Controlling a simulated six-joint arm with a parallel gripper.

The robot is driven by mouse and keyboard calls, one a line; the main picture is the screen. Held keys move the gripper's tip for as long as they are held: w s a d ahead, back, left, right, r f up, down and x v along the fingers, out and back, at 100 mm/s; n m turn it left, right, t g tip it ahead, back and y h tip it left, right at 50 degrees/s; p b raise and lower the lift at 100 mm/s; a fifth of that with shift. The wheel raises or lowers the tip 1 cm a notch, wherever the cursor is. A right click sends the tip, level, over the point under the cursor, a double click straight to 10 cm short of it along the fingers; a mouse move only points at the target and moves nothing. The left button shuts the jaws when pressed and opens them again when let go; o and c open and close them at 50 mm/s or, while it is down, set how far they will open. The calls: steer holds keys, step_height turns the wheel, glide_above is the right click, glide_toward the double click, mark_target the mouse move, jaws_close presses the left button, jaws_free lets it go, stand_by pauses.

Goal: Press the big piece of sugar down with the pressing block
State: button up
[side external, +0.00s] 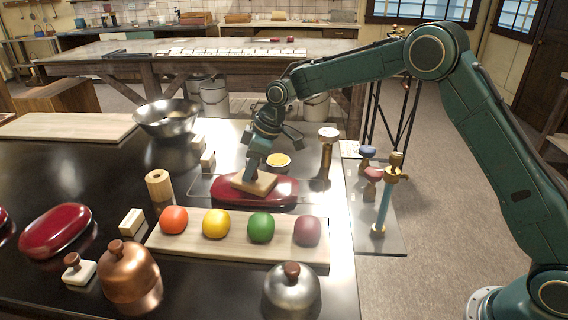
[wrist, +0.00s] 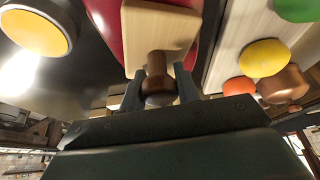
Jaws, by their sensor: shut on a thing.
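My gripper (side external: 259,166) is shut on the dark wooden knob (wrist: 157,84) of the pressing block. The block's pale wooden plate (side external: 248,184) is over the red oval tray (side external: 284,192) in the side view, slightly tilted. In the wrist view my gripper (wrist: 158,92) has one finger on each side of the knob, and the pale plate (wrist: 160,32) covers part of the red tray (wrist: 104,22). I cannot make out the big piece of sugar; it may be hidden under the block. Whether the block touches anything below cannot be told.
A board (side external: 160,240) with coloured balls lies in front of the tray. A small yellow-topped dish (side external: 278,161) is behind it, and a wooden-handled tool (side external: 326,157) stands to the right. A copper dome (side external: 130,274) and a steel dome (side external: 291,292) stand in front.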

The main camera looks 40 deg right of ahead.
steer(key=shift+r, duration=3.35)
steer(key=shift+s+d+m, duration=0.3)
steer(key=shift+d+m, duration=0.3)
steer(key=shift+d, duration=0.2)
steer(key=s+d+f+m+h, duration=0.1)
steer(key=s+d+m+h, duration=0.1)
steer(key=s+d+m, duration=0.4)
steer(key=s+d+f+m+t+h, duration=0.1)
steer(key=s+d+m, duration=0.4)
steer(key=d, duration=0.7)
steer(key=shift+s+d+f+m+h, duration=0.15)
steer(key=shift+s+f+m+h, duration=0.3)
steer(key=shift+s+h, duration=0.35)
steer(key=shift+w, duration=0.15)
